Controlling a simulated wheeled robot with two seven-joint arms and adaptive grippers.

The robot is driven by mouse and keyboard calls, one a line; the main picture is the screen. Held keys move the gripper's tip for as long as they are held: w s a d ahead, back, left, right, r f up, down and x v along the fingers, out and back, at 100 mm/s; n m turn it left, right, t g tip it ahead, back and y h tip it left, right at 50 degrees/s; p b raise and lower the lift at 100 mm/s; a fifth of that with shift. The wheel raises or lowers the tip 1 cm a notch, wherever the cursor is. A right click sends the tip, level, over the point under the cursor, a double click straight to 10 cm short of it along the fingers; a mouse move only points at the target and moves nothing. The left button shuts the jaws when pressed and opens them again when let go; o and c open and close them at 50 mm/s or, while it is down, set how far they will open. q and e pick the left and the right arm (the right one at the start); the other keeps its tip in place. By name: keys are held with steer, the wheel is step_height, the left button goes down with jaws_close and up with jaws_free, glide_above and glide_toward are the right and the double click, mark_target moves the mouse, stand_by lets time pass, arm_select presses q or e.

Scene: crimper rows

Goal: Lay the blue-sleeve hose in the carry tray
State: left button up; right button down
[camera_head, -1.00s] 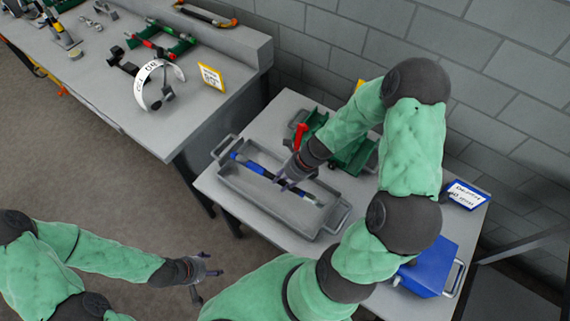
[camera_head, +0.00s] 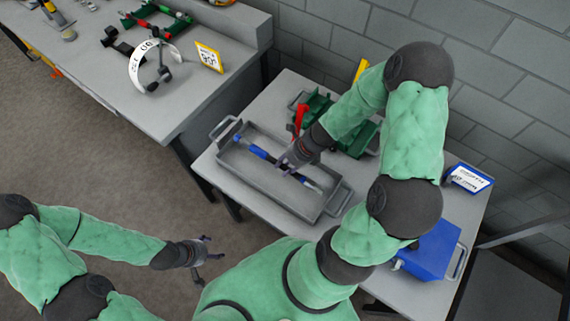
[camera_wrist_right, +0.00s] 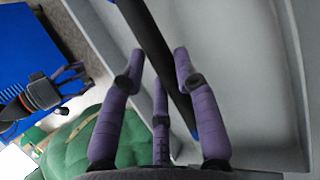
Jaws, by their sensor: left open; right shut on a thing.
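The hose is a thin dark line with a blue sleeve (camera_head: 258,152). It lies lengthwise over the inside of the grey carry tray (camera_head: 310,208) on the table. Whether it touches the tray floor, I cannot tell. My right gripper (camera_head: 287,166) is shut on the hose near its middle and hides that part. In the right wrist view the dark hose (camera_wrist_right: 150,40) passes between the purple fingers of the right gripper (camera_wrist_right: 160,85), with the grey tray (camera_wrist_right: 240,90) behind. My left gripper (camera_head: 204,253) is open and empty, low and left of the tray, over the floor.
A green tray with a red-handled tool (camera_head: 300,118) stands behind the carry tray. A blue box (camera_head: 432,258) and a blue-framed sign (camera_head: 468,178) are at the right. The bench at left holds a white headband-like item (camera_head: 138,68) and a yellow-framed sign (camera_head: 208,57).

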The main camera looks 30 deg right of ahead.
steer(key=shift+f+b, duration=1.15)
steer(key=shift+f, duration=0.6)
steer(key=shift+f, duration=0.1)
stand_by(0.3)
steer(key=c, duration=0.8)
jaws_free()
steer(key=shift+c, duration=0.2)
steer(key=shift+s, duration=0.1)
steer(key=v, duration=1.2)
